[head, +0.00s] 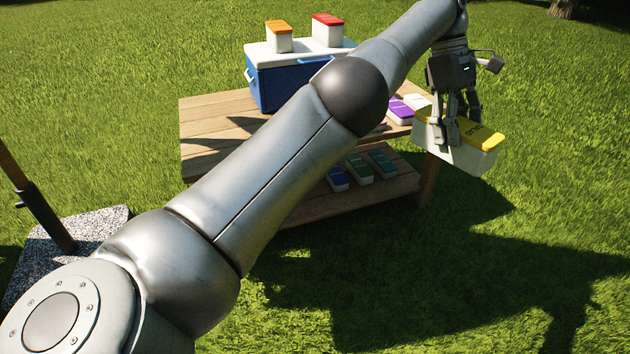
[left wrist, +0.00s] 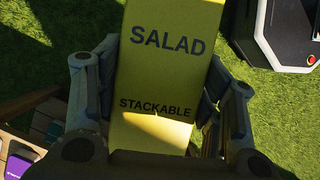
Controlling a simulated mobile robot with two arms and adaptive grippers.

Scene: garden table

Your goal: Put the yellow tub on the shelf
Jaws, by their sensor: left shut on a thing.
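The yellow tub (head: 487,137) has a yellow lid and a pale body. In the left wrist view its lid (left wrist: 165,75) reads "SALAD" and "STACKABLE". My left gripper (head: 455,138) is shut on the tub, with a finger on each side of it, and holds it in the air at the right end of the wooden table (head: 205,105). The low shelf (head: 320,208) under the tabletop carries blue and green tubs (head: 358,168) in a row. My arm hides much of the tabletop and part of the shelf. My right gripper is not in view.
A blue cooler (head: 280,85) with a white lid stands on the table, with an orange-lidded tub (head: 279,36) and a red-lidded tub (head: 328,30) on top. Purple-lidded tubs (head: 400,111) lie near the table's right end. A pole stands on a speckled slab (head: 95,225) at left.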

